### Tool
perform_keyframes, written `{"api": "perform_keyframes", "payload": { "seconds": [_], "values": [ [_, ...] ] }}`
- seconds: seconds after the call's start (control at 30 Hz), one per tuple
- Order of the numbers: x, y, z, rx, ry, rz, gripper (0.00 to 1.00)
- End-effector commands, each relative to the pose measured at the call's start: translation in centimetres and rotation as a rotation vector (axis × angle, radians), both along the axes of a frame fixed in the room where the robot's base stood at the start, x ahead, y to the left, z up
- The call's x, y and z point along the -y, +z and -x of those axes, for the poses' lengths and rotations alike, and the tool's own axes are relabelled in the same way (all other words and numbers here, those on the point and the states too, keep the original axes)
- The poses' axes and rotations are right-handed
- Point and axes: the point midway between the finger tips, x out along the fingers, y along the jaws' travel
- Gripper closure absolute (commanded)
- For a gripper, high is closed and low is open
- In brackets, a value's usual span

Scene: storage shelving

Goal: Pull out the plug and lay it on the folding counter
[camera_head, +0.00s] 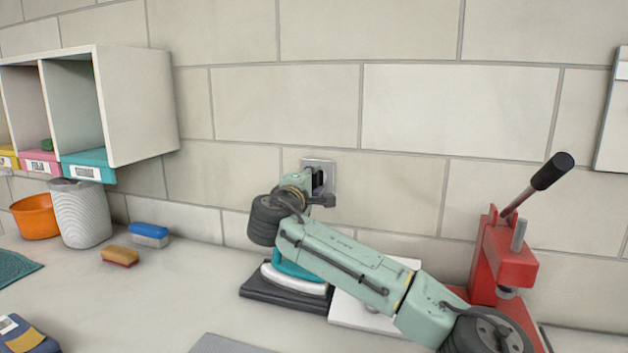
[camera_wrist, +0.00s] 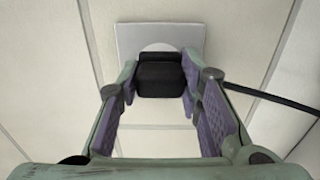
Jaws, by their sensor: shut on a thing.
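A black plug (camera_wrist: 161,75) sits at a pale wall socket plate (camera_wrist: 160,38) in the wrist view. My gripper (camera_wrist: 160,82) is shut on the plug, with one finger on each side of it. In the head view the socket plate (camera_head: 327,166) is on the tiled wall above the counter, and my gripper (camera_head: 317,181) is at it, with the plug mostly hidden. I cannot tell how deep the plug is in the socket. A light counter (camera_head: 150,290) runs below the wall; I cannot tell whether it is the folding one.
A teal iron (camera_head: 297,277) on a dark base stands under my arm. A red lever press (camera_head: 505,255) is at the right. Cubbies (camera_head: 140,105), an orange bowl (camera_head: 36,217), a white ribbed basket (camera_head: 82,216) and two brushes (camera_head: 120,256) are at the left. A black cable (camera_wrist: 270,98) runs rightward.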

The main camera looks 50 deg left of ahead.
Motion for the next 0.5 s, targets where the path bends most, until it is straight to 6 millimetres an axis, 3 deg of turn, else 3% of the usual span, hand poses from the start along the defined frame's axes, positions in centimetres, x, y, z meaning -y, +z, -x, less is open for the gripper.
{"api": "perform_keyframes", "payload": {
  "seconds": [0.5],
  "values": [
    [0.5, -0.1, 1.0, 0.0, 0.001, -0.001, 1.0]
  ]
}}
